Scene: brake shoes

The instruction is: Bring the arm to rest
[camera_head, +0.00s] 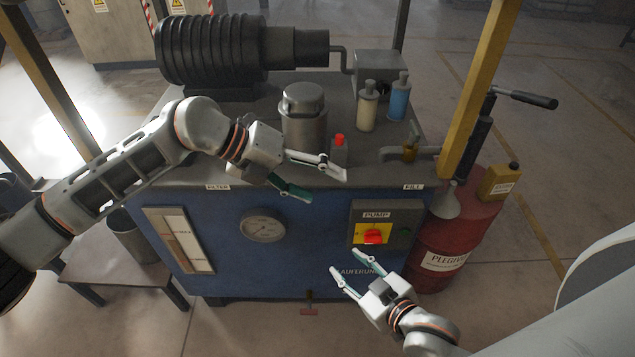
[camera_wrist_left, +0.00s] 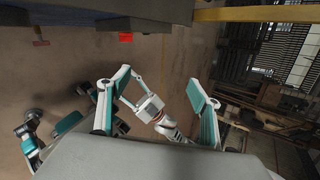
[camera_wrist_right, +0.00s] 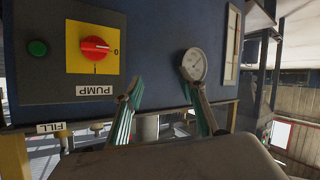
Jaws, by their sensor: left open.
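My left gripper (camera_head: 318,180) is open and empty above the front edge of the blue machine's top, beside a small red-capped part (camera_head: 339,150). Its spread fingers also show in the left wrist view (camera_wrist_left: 160,100), with my other arm between them in the distance. My right gripper (camera_head: 346,269) is open and empty in front of the machine's front panel, below the pump switch (camera_head: 373,237). Its two fingers stand apart in the right wrist view (camera_wrist_right: 165,105). In that view the red knob (camera_wrist_right: 95,48) on its yellow plate is at upper left.
The blue machine (camera_head: 300,235) carries a black motor (camera_head: 210,48), a metal canister (camera_head: 304,115), a cream bottle (camera_head: 367,108) and a blue bottle (camera_head: 399,100). A gauge (camera_head: 262,227) is on its front. A red drum (camera_head: 455,235) and yellow post (camera_head: 478,90) stand at the right.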

